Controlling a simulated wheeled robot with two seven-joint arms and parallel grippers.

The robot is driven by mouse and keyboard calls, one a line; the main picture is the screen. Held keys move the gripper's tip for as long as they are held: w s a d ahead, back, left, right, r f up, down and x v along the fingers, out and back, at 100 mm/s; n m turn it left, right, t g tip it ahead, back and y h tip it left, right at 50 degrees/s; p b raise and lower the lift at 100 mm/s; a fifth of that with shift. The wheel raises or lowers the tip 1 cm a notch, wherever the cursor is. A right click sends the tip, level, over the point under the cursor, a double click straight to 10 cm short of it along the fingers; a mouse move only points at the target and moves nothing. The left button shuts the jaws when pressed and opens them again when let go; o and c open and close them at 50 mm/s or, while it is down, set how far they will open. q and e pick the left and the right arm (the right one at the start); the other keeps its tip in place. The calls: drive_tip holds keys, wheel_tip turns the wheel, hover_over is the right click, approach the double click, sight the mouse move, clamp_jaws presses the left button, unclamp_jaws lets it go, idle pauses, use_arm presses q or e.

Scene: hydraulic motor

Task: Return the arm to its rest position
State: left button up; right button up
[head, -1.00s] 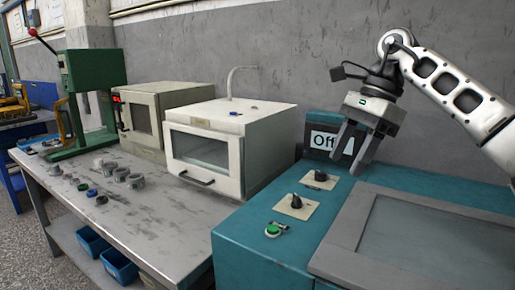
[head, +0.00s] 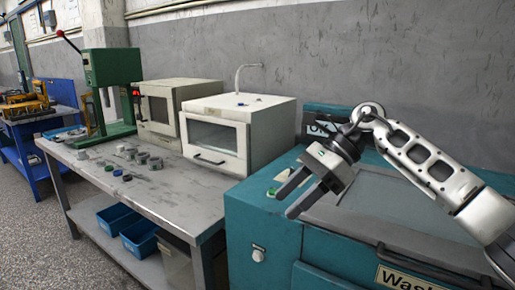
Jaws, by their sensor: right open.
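My right arm (head: 432,160) comes in from the right of the head view. My right gripper (head: 292,196) hangs over the front left part of the teal washing machine (head: 263,226). Its two dark fingers are apart, with nothing between them, and point down and to the left. A green button (head: 272,191) shows just left of the fingers. My left gripper is not in view.
A worktable (head: 185,202) at the left holds small metal parts (head: 140,158), a green press (head: 108,85), a beige oven (head: 160,108) and a white box with a glass door (head: 225,133). Blue bins (head: 139,239) stand below. The air above the machine's back is clear.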

drive_tip(key=s+a+f+m+y, duration=0.2)
drive_tip(key=s+a+m+y, duration=0.1)
drive_tip(key=a+m+y, duration=0.15)
drive_tip(key=s+a+f+m+y, duration=0.2)
drive_tip(key=a+m+y, duration=0.1)
drive_tip(key=a+y, duration=0.25)
drive_tip(key=s+d+f+n+t+h, duration=0.3)
drive_tip(key=d+f+n+t+h, duration=0.2)
drive_tip(key=f+n, duration=0.2)
drive_tip(key=s+d+f+n+t+h, duration=0.4)
drive_tip(key=d+f+n+t, duration=0.1)
drive_tip(key=n, duration=0.7)
drive_tip(key=s+d+f+n+t+h+p, duration=0.1)
drive_tip(key=s+d+f+n+t+h, duration=0.2)
drive_tip(key=f+n, duration=0.7)
drive_tip(key=d+t+h, duration=0.2)
drive_tip(key=t, duration=0.1)
drive_tip(key=shift+s+h, duration=0.2)
drive_tip(key=shift+h, duration=0.1)
drive_tip(key=s+f+m+g, duration=0.1)
drive_tip(key=s, duration=0.1)
drive_tip(key=s+d+f+m+g, duration=0.1)
drive_tip(key=s+f, duration=0.1)
drive_tip(key=s, duration=0.1)
drive_tip(key=s+d+f+m+g+h, duration=0.1)
drive_tip(key=s, duration=0.1)
drive_tip(key=shift+s+d+f, duration=0.15)
drive_tip(key=shift+s+f, duration=0.05)
drive_tip(key=shift+f, duration=0.2)
drive_tip(key=shift+c, duration=0.3)
